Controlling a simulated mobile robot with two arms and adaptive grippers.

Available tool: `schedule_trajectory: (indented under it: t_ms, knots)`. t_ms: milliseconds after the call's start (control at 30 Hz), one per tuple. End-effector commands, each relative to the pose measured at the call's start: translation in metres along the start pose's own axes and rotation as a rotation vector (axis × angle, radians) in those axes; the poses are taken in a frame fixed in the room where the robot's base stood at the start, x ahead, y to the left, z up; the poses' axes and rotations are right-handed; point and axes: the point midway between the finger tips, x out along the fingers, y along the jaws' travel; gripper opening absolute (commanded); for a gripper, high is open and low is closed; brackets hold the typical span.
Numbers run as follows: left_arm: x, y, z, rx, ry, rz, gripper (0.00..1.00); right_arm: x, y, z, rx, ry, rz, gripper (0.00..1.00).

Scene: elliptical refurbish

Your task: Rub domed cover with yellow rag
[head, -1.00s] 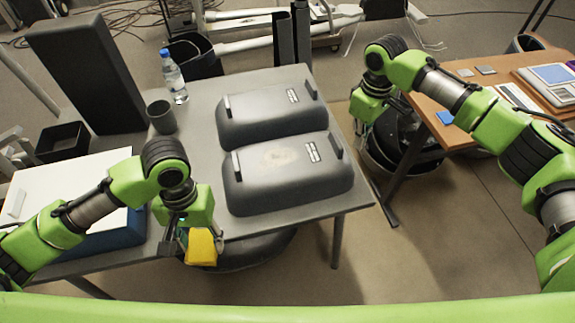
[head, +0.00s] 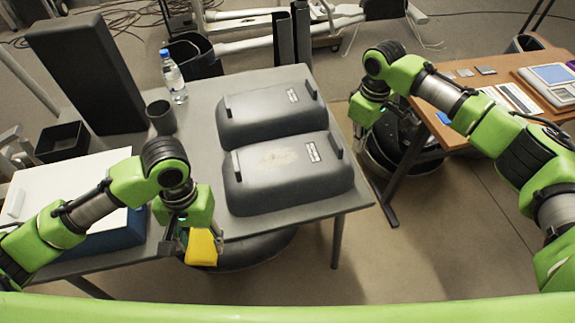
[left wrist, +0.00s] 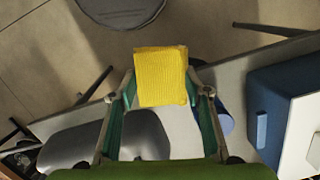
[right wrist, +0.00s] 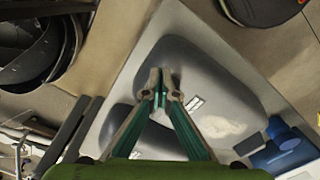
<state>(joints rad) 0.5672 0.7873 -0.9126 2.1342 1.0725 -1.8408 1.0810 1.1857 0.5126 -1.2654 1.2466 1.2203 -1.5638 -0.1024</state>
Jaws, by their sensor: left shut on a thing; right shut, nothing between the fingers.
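Two dark grey domed covers with end handles and white labels lie on a grey table. The nearer domed cover (head: 285,180) has a pale, worn patch on top, which also shows in the right wrist view (right wrist: 222,125). The farther domed cover (head: 262,112) lies just behind it. My left gripper (head: 188,236) is shut on a folded yellow rag (head: 202,248), at the table's front edge, left of the nearer cover and apart from it. The rag fills the fingertips in the left wrist view (left wrist: 160,76). My right gripper (head: 360,125) is shut and empty, beyond the table's right edge.
A water bottle (head: 174,78), a dark cup (head: 161,117) and a tall black block (head: 85,72) stand at the table's left. A white-topped blue box (head: 70,192) is near my left arm. A wooden table (head: 437,118) with devices stands at right.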

Motion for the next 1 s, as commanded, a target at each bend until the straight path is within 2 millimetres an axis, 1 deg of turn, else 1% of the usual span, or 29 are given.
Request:
schedule_trajectory:
  t_ms: [1000]
  knots:
    - [0.001, 0.0, 0.0, 0.0, 0.0, 0.0, 0.27, 0.021, 0.0, 0.0, 0.001, -0.001, 0.0, 0.0]
